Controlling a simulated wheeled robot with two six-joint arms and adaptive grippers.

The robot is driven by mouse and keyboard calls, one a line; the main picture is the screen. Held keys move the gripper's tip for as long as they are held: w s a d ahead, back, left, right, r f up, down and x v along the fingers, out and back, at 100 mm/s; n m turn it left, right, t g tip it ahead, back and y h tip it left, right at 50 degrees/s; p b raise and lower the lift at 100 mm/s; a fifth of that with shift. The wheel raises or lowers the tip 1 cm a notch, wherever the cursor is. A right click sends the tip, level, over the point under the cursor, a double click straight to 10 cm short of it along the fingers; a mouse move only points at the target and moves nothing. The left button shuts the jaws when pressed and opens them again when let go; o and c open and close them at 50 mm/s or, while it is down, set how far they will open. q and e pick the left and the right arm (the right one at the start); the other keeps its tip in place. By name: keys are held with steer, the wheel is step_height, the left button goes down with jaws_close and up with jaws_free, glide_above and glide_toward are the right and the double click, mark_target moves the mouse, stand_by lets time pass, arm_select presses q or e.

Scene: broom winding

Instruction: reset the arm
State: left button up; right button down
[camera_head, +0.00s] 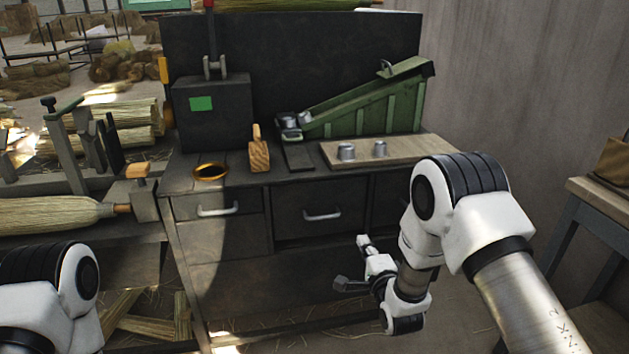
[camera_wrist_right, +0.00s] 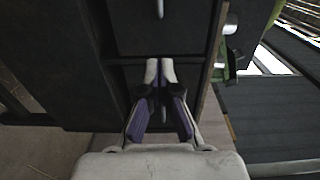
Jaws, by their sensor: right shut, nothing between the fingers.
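My right arm (camera_head: 440,230) reaches down in front of the dark workbench, with its elbow bent. My right gripper (camera_head: 363,242) is small in the head view, low in front of the drawers. In the right wrist view, the gripper (camera_wrist_right: 159,75) has its two pale-tipped fingers together, with nothing visible between them. It points toward the dark drawer fronts. Whether it touches them I cannot tell. A white and black joint of my left arm (camera_head: 62,290) shows at the lower left of the head view. My left gripper is out of frame.
The workbench (camera_head: 240,166) carries a brass-coloured ring (camera_head: 210,171), a wooden block (camera_head: 259,152), a green sloped rack (camera_head: 375,110) and a board (camera_head: 420,150) with two metal cups. A broom (camera_head: 50,215) lies in a stand at left. A table (camera_head: 600,195) stands at right, by the wall.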

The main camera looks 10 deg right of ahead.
steer(key=s+d+f+g, duration=0.1)
steer(key=s+f+g, duration=0.3)
steer(key=s+f, duration=0.7)
steer(key=s+f+n+g, duration=0.5)
steer(key=s+f, duration=0.2)
steer(key=s, duration=0.4)
steer(key=s+f+n+g, duration=0.45)
steer(key=s+f, duration=0.25)
steer(key=s, duration=0.4)
steer(key=s+n+g, duration=0.4)
steer(key=s+n, duration=0.2)
steer(key=s, duration=0.3)
step_height(320, 180, up, 21)
steer(key=n+p, duration=0.1)
steer(key=p, duration=1.9)
steer(key=shift+s+d+f+n+h, duration=0.15)
steer(key=shift+s+d+n+h, duration=0.05)
steer(key=shift+d+n+h, duration=0.15)
